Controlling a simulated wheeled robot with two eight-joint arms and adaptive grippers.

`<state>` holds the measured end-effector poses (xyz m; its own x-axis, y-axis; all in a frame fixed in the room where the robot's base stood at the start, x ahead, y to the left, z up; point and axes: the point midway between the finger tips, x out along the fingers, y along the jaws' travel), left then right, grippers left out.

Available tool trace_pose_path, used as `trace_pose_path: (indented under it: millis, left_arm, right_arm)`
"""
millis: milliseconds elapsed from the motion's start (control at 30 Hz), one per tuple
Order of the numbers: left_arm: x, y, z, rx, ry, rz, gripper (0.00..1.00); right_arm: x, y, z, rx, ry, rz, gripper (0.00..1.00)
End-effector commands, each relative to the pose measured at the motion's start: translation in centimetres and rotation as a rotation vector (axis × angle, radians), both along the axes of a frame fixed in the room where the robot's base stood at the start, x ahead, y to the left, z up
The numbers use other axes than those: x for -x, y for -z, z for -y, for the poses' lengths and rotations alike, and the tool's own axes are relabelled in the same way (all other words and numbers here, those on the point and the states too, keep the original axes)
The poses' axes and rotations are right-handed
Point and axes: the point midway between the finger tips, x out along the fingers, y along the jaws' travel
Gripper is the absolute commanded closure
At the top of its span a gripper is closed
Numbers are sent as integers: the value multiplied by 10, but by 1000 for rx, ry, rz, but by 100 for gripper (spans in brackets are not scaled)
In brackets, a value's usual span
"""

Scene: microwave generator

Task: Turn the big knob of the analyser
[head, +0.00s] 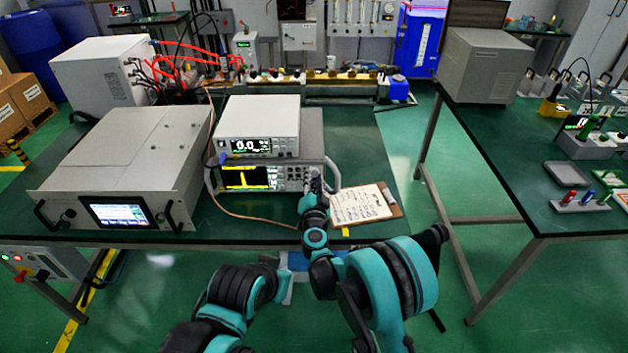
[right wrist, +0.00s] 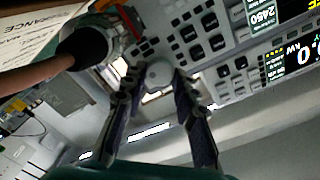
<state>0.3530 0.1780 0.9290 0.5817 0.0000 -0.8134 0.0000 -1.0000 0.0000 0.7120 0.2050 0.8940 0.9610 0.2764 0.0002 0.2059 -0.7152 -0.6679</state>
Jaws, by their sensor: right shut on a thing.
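The analyser (head: 245,179) is the lower unit of a stack on the table, with a dark screen showing a yellow trace and buttons to the right. My right gripper (head: 316,184) is at the right part of its front panel, and the arm hides some of the panel. In the right wrist view the big knob (right wrist: 158,73) is a round grey knob. The two fingers of my right gripper (right wrist: 158,84) stand on either side of it, shut on it. My left arm shows at the bottom of the head view, but its gripper is not seen.
A white unit reading 0.0 (head: 258,125) sits on the analyser. A clipboard (head: 358,205) lies right of it. A large grey unit with a screen (head: 130,155) stands left. A thin copper-coloured cable loops across the table front. A second table (head: 505,215) stands at right.

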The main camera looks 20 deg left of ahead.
Motion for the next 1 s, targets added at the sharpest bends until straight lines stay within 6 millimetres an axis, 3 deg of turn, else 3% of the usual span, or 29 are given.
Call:
trace_pose_path:
  millis: [333, 900, 933, 1000]
  left_arm:
    - [0, 1, 0, 0, 0, 0, 100]
    - [0, 1, 0, 0, 0, 0, 100]
    - [0, 1, 0, 0, 0, 0, 100]
    - [0, 1, 0, 0, 0, 0, 100]
  right_arm:
    - [0, 0, 0, -153, 0, -44, 100]
    - [0, 0, 0, -183, 1, -53, 100]
    - [0, 0, 0, -183, 1, -53, 64]
    - [0, 0, 0, -184, 0, -53, 51]
